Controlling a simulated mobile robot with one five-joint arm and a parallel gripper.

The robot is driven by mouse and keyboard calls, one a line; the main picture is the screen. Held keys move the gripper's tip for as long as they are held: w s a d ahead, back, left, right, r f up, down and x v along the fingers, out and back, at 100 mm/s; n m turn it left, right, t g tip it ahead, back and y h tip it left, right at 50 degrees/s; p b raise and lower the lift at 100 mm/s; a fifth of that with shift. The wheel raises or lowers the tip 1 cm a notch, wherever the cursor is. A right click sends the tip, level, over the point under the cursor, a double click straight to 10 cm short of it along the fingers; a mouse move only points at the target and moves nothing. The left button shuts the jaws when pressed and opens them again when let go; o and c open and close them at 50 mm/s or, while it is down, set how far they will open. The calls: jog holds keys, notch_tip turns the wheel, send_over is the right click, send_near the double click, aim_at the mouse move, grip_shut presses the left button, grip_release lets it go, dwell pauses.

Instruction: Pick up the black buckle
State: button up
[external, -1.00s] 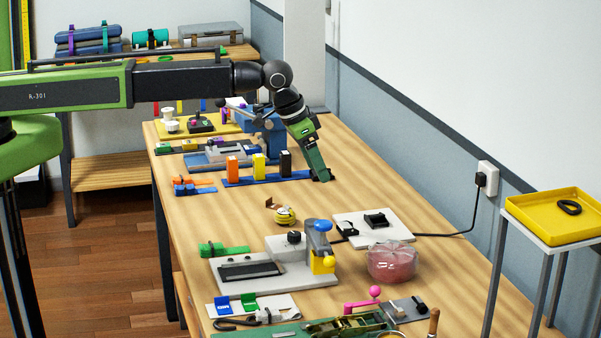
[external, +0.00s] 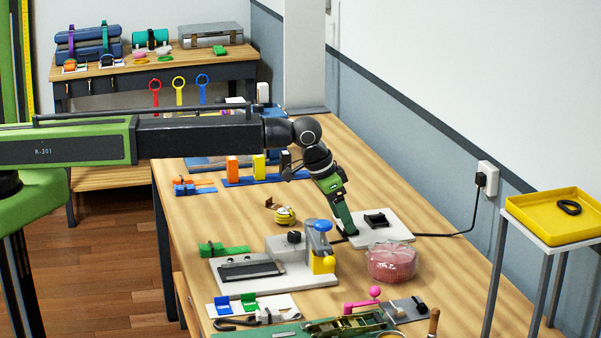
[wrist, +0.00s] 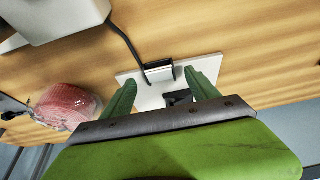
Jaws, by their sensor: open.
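A white plate (external: 395,236) on the bench carries two small black pieces. The right black piece (external: 376,219) sits flat on it; the other is mostly hidden behind my gripper. My gripper (external: 349,231) is open and points down at the plate's left part. In the wrist view, one black piece with a pale edge (wrist: 159,70) lies between and just beyond the fingertips (wrist: 160,77). The other dark piece (wrist: 178,97) shows nearer, between the fingers. Nothing is held. I cannot tell which piece is the black buckle; an upright black block (external: 285,162) also stands farther back.
A grey fixture (external: 290,243) with a blue knob stands left of the plate. A tape measure (external: 284,214) lies behind the fixture.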

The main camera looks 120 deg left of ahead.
jog(key=shift+b+x, duration=0.3)
jog(key=shift+x, duration=0.7)
jog(key=shift+r, duration=0.15)
jog(key=shift+c, duration=0.4)
jog(key=c, duration=1.4)
jog(key=shift+r+p, duration=0.6)
jog(key=shift+p, duration=0.2)
notch_tip(320, 180, up, 4)
jog(key=p, duration=0.4)
jog(key=d+r+p, duration=0.6)
jog(key=d, duration=0.6)
jog(key=b, duration=0.7)
send_over(360, 230)
jog(key=d, duration=0.1)
jog(key=f, duration=0.4)
jog(key=s+f, duration=0.1)
jog(key=f, duration=0.2)
notch_tip(360, 230, down, 4)
jog(key=b, duration=0.4)
jog(key=shift+f, duration=0.2)
jog(key=shift+d+r, duration=0.1)
jog(key=shift+r, duration=0.1)
